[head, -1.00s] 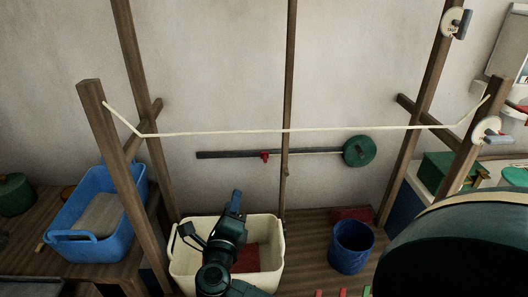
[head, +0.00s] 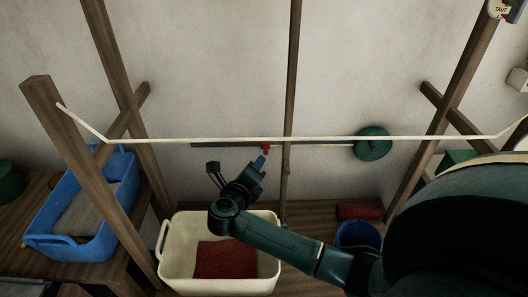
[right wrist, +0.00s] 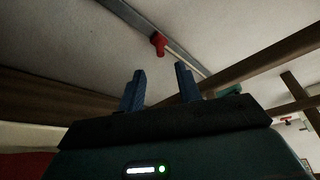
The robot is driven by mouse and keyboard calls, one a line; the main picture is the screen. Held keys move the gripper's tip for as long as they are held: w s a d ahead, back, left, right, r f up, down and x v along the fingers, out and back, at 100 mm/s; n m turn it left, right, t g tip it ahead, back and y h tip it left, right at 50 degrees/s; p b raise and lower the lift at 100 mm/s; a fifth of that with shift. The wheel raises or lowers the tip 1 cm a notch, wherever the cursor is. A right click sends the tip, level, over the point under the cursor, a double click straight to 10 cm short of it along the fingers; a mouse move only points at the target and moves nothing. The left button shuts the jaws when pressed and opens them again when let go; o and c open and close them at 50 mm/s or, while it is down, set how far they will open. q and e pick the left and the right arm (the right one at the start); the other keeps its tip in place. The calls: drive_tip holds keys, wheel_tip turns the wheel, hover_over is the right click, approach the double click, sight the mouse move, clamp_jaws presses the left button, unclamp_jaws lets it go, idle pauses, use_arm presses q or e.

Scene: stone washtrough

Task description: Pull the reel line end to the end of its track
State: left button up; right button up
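The reel line end is a small red tab (head: 266,147) on a dark straight track (head: 225,145) fixed to the wall. It sits near the middle of the track, left of the green reel (head: 372,143). My right gripper (head: 238,168) is open, below and slightly left of the tab. In the right wrist view the red tab (right wrist: 158,44) shows beyond the two blue fingers of my gripper (right wrist: 160,73), apart from them, with nothing between the fingers. My left gripper is out of view.
A pale cord (head: 220,138) spans the wooden posts and crosses in front of the track. A thin wooden post (head: 293,70) stands right of the tab. Below are a cream tub (head: 175,277) with a red cloth, a blue crate (head: 62,249) and a blue bucket (head: 357,236).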

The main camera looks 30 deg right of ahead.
sight(266, 149)
drive_tip(key=x, duration=0.8)
drive_tip(key=shift+d, duration=0.2)
drive_tip(key=shift+w+f, duration=0.1)
clamp_jaws()
